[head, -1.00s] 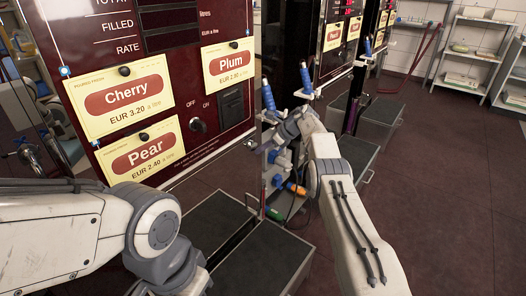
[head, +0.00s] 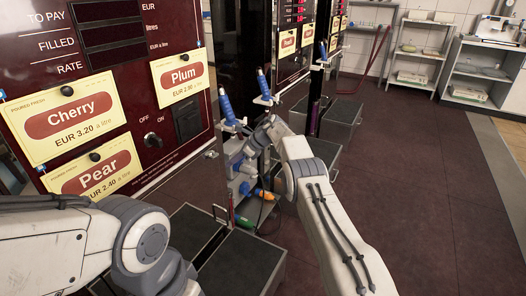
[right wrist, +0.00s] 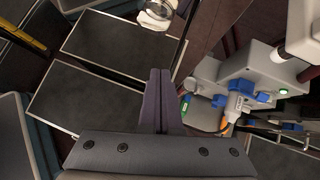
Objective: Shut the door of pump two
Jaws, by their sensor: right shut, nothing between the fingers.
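The nearest pump has a maroon front panel (head: 140,90) with Cherry, Plum and Pear cards, at the left of the head view. I see no pump number, so I cannot tell which pump is two. A second maroon panel (head: 291,18) stands farther back. Whether either panel is a door standing open is unclear. My right arm reaches up beside the near panel's right edge; its gripper is largely hidden by the wrist in the head view. In the right wrist view my right gripper (right wrist: 160,100) is shut and empty. My left gripper is out of view.
A grey unit with blue fittings (right wrist: 240,88) is close right of my right gripper. Dark-topped metal boxes (head: 240,264) stand low before the pump. Shelves (head: 420,50) line the back wall. The brown floor (head: 420,180) at right is open.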

